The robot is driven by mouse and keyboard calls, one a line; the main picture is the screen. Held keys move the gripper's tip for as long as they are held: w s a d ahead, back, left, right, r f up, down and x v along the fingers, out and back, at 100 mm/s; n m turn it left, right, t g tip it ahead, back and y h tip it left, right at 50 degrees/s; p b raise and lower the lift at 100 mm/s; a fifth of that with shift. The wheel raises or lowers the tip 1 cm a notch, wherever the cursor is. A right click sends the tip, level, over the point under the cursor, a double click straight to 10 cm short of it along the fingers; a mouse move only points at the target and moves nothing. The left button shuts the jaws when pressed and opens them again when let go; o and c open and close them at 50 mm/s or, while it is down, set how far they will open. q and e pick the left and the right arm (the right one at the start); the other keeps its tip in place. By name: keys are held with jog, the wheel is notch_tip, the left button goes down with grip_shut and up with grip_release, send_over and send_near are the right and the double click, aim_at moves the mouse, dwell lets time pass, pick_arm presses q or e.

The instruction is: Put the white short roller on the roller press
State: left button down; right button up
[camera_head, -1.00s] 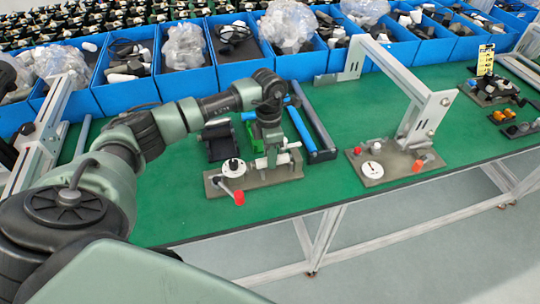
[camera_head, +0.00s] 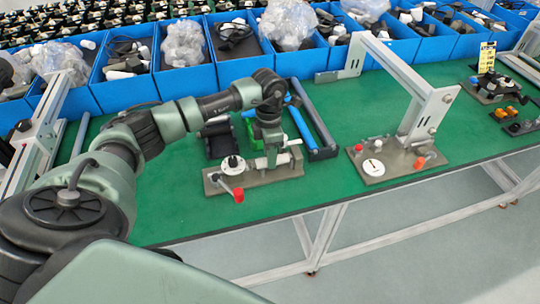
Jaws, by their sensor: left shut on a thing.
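The roller press (camera_head: 253,181) is a grey-brown plate fixture on the green table, with a white round dial and a red-tipped handle at its left. My left gripper (camera_head: 271,150) points down over the right part of the press. It is shut on the white short roller (camera_head: 294,143), whose white end shows just right of the fingers. The rest of the roller is hidden by the gripper. I cannot tell whether the roller touches the press. My right gripper is not in view.
A dark tray with long blue rollers (camera_head: 319,122) stands just behind the gripper. A second fixture plate (camera_head: 371,173) with a white-grey frame (camera_head: 412,95) stands to the right. Blue bins (camera_head: 135,89) line the back. Green table is clear between the two fixtures.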

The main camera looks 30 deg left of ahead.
pick_arm(q)
jog(key=shift+f, duration=0.2)
dwell(0.3)
jog(key=c, duration=1.1)
grip_release()
jog(key=shift+r, duration=0.1)
jog(key=shift+o, duration=0.2)
jog(key=r, duration=0.2)
jog(key=r+b, duration=0.1)
jog(key=r, duration=0.1)
jog(key=r+b, duration=0.1)
jog(key=r, duration=0.1)
jog(key=shift+w+a+r, duration=0.2)
jog(key=shift+w+r, duration=0.05)
jog(key=shift+r, duration=0.65)
jog(key=shift+f, duration=0.1)
